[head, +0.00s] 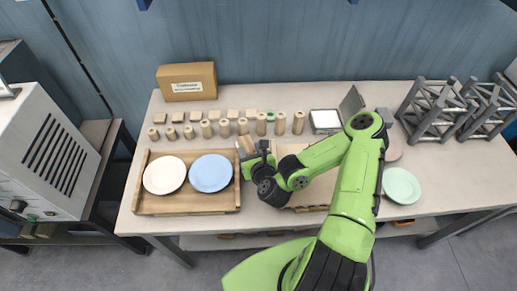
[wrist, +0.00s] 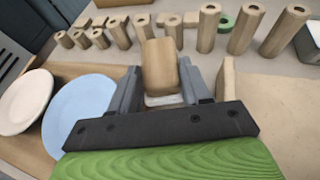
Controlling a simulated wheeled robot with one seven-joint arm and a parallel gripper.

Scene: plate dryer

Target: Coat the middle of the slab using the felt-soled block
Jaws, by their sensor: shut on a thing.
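My gripper (head: 247,155) is at the middle of the bench, just right of the blue plate. In the wrist view my gripper (wrist: 163,88) is shut on a wooden block (wrist: 162,62) with a pale layer at its lower end, which looks like the felt sole. In the head view the block (head: 245,145) shows only in part. A flat beige slab (wrist: 275,108) lies to the right of my gripper in the wrist view. My arm hides most of it in the head view. I cannot tell whether the block touches anything.
A wooden tray (head: 188,208) holds a white plate (head: 165,175) and a blue plate (head: 211,173). Several wooden cylinders (head: 262,124) stand behind my gripper. An open case (head: 325,121) with a white inside stands behind my arm. A mint plate (head: 401,186) and metal racks (head: 436,110) are at right.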

